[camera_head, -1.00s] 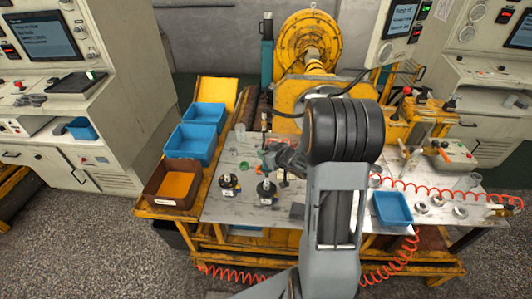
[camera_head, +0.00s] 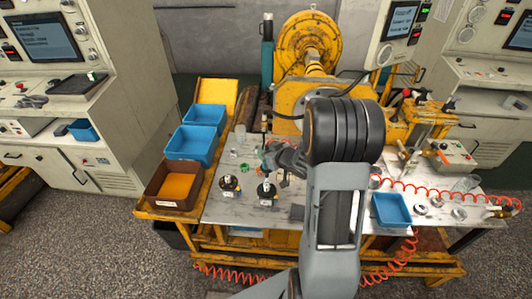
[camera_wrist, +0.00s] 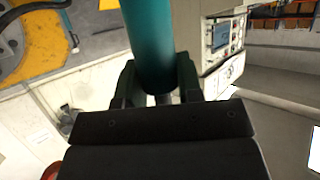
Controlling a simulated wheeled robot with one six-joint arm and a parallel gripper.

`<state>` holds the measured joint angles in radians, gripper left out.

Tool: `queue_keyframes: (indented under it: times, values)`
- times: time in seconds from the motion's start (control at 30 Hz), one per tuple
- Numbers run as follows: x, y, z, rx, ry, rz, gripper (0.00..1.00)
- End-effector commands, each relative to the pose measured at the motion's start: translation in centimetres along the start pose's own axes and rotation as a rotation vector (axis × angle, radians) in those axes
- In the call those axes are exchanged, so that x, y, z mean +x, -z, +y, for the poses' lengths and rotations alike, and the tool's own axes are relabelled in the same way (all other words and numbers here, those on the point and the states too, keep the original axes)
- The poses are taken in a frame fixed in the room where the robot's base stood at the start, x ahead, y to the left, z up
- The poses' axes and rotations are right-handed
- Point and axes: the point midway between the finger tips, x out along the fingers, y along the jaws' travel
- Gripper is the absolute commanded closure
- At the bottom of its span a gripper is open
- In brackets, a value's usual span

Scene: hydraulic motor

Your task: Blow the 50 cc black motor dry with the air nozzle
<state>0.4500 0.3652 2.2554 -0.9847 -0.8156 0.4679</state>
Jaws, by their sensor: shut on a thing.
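Two black motors stand upright on the bench's left part in the head view, a left one (camera_head: 229,187) and a right one (camera_head: 266,191). Each has a white label, too small to read, so I cannot tell which is the 50 cc one. My gripper (camera_head: 268,156) is just behind the right motor, apart from it. In the wrist view my gripper (camera_wrist: 158,92) is shut on a teal cylindrical thing (camera_wrist: 151,40). Its ends are out of view, and I cannot tell if it is the air nozzle. A red coiled hose (camera_head: 440,190) lies along the bench's right part.
Blue bins (camera_head: 191,143) and a brown bin (camera_head: 173,187) stand left of the motors. A blue tray (camera_head: 392,210) and small metal parts (camera_head: 421,209) lie right of my arm. A yellow machine (camera_head: 310,60) stands behind the bench (camera_head: 225,212). Another red hose (camera_head: 225,272) hangs below.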

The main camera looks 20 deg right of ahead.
Motion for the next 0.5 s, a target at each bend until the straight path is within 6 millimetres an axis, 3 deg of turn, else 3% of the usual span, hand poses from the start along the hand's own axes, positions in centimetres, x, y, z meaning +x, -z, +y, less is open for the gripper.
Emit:
queue_keyframes:
  times: [0.5]
  values:
    - [-2.3, 5.3, 0.0, -0.001, 0.0, 0.001, 1.0]
